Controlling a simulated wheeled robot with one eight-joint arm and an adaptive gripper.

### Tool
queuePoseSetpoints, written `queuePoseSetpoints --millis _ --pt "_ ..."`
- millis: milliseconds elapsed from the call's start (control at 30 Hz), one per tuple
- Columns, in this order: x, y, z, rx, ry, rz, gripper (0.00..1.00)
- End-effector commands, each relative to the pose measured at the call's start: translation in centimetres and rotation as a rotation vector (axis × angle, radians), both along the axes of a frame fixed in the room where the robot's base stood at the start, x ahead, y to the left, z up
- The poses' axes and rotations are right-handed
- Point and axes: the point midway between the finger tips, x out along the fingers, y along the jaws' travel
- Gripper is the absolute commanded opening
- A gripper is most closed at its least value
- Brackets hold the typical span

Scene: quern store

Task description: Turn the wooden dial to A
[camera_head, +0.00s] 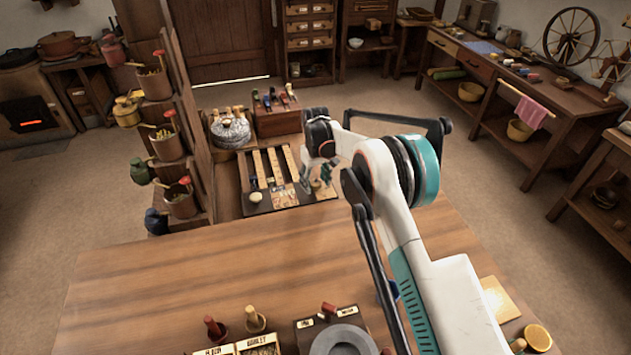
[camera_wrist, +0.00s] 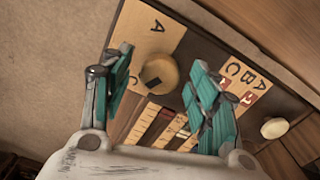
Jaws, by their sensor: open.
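The round wooden dial (camera_wrist: 158,70) sits on a pale lettered plate (camera_wrist: 140,32) in the wrist view. In the head view my gripper (camera_head: 318,178) is over the right end of the dark board (camera_head: 284,209).
A second plate (camera_wrist: 246,84) marked A, B, C with red parts lies right of my gripper. A cream knob (camera_wrist: 275,128) and several pale slats (camera_wrist: 145,122) share the board.

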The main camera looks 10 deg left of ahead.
Motion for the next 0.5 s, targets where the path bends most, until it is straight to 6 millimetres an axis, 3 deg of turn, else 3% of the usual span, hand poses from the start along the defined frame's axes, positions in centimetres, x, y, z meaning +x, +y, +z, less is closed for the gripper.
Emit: queuePoseSetpoints --millis 67,267,500 --pt "0.00 0.00 0.02 0.000 0.000 0.000 0.55" --pt "0.00 0.00 0.04 0.000 0.000 0.000 0.10" --pt "0.00 0.00 0.04 0.000 0.000 -0.006 0.10"
